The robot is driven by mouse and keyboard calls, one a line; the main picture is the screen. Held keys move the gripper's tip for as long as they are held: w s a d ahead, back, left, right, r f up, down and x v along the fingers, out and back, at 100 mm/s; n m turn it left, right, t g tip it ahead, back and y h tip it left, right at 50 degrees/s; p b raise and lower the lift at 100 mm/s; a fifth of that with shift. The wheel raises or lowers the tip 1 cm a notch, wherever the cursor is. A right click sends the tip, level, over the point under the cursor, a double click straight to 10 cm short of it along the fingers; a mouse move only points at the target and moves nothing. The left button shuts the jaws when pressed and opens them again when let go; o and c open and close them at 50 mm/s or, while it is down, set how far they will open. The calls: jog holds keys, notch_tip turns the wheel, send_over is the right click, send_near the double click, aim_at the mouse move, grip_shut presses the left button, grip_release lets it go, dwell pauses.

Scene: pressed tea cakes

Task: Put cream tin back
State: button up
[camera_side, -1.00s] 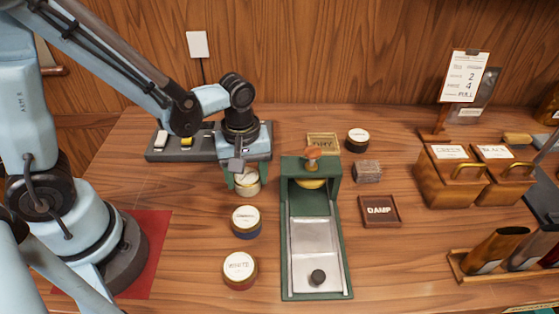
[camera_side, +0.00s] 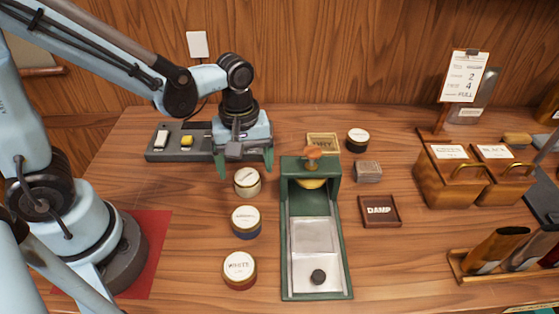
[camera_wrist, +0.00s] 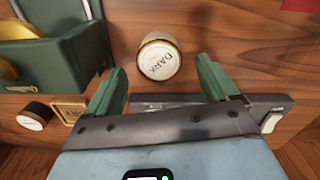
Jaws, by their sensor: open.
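The cream tin (camera_side: 247,182) stands upright on the wooden table, at the back of a column of tins. In the wrist view its white lid (camera_wrist: 158,60) reads "DARK" and has a gold rim. My gripper (camera_side: 245,172) is open and empty just above and behind this tin. In the wrist view the green fingers of the gripper (camera_wrist: 161,75) are spread wide, with the tin ahead between them and clear space on each side. Nearer the front stand a blue tin (camera_side: 245,223) and a red tin (camera_side: 239,270) labelled "WHITE".
The green press (camera_side: 284,240) stands right of the tins. A black tin (camera_side: 357,140), a "DAMP" tray (camera_side: 380,222) and wooden boxes (camera_side: 455,190) are farther right.

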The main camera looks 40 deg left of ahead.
aim_at(246, 175)
notch_tip(246, 175, up, 9)
jog(key=a+m+t, duration=0.1)
jog(key=m+t, duration=0.1)
jog(key=m, duration=0.1)
jog(key=a+m+t, duration=0.2)
jog(key=m, duration=0.2)
jog(key=a+m+t, duration=0.2)
jog(key=m+t, duration=0.1)
jog(key=m, duration=0.1)
jog(key=shift+s+a+r, duration=0.25)
jog(key=shift+s+r, duration=0.1)
jog(key=shift+s, duration=0.05)
dwell(1.0)
